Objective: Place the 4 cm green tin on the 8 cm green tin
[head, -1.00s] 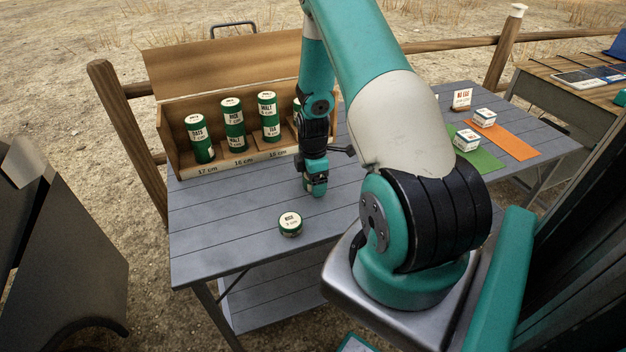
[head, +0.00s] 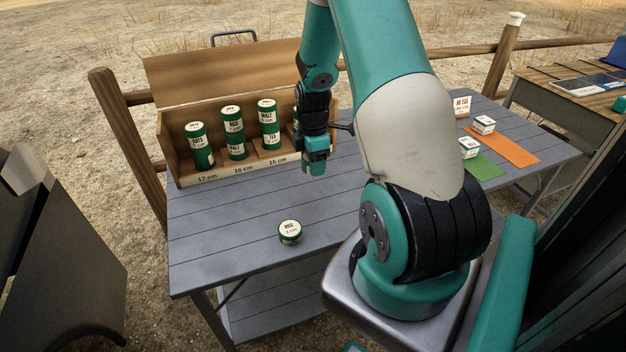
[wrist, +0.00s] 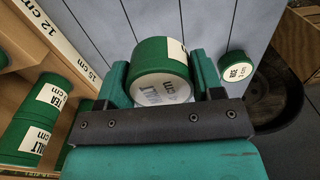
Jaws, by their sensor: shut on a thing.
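My gripper (head: 314,160) is shut on a short green tin with a white lid. Green tins stand in the wooden crate, including a left stack (head: 200,150), a second stack (head: 233,135) and a third stack (head: 269,130). A further green tin at the right end is mostly hidden behind my arm. I cannot tell which tin is 8 cm.
The crate's front edge (head: 215,178) carries labels 17, 16 and 15 cm; 12 cm shows in the wrist view. A loose short rice tin (head: 290,232) stands on the grey table. Green (head: 484,166) and orange (head: 508,148) mats with white boxes lie right.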

